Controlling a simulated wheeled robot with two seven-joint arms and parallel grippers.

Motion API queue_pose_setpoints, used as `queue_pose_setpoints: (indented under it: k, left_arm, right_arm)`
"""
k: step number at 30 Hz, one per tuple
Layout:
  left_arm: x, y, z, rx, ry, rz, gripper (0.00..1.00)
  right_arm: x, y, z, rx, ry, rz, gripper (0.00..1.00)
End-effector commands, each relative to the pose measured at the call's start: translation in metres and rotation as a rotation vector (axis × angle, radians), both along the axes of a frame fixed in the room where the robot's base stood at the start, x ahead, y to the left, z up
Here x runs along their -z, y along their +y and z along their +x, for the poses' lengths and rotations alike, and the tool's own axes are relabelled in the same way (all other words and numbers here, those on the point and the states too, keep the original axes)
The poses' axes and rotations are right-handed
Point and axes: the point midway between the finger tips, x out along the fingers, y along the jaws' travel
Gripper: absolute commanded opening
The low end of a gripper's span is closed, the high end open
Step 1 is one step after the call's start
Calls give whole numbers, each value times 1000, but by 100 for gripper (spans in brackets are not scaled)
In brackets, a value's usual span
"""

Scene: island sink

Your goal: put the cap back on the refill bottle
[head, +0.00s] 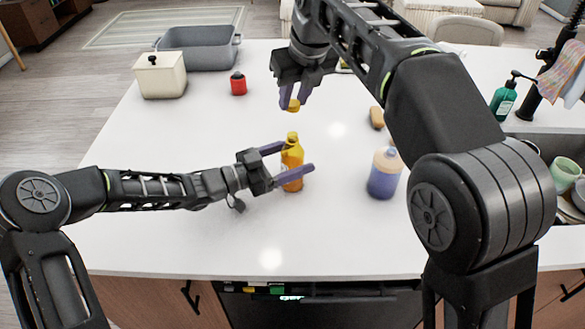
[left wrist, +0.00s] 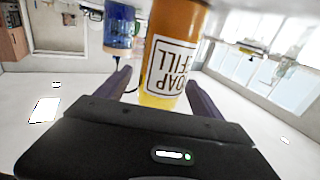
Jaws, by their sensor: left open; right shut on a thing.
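The refill bottle (head: 292,158) is orange-yellow and stands upright on the white island top. In the left wrist view the bottle (left wrist: 170,60) shows a white label reading "SOAP REFILL", upside down. My left gripper (head: 290,160) is open, with its purple fingers on either side of the bottle; I cannot tell whether they touch it. It also shows in the left wrist view (left wrist: 160,92). My right gripper (head: 293,98) is above and beyond the bottle, pointing down, shut on the small orange cap (head: 293,106). The cap is apart from the bottle's top.
A blue-purple bottle with a peach top (head: 385,175) stands right of the refill bottle. A sponge (head: 377,117), red jar (head: 238,83), cream canister (head: 160,75) and grey tub (head: 198,47) stand farther back. A green soap dispenser (head: 504,98) is by the sink. The left front counter is clear.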

Motion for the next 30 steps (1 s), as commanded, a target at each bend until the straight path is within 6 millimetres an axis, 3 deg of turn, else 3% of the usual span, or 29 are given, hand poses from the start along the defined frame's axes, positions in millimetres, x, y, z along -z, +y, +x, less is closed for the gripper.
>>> queue_pose_setpoints:
  k: [27,30]
  left_arm:
    - [0,1,0,0,0,1,4]
    - [0,1,0,0,0,1,0]
  right_arm:
    - [0,0,0,0,0,0,0]
    - [0,0,0,0,0,0,0]
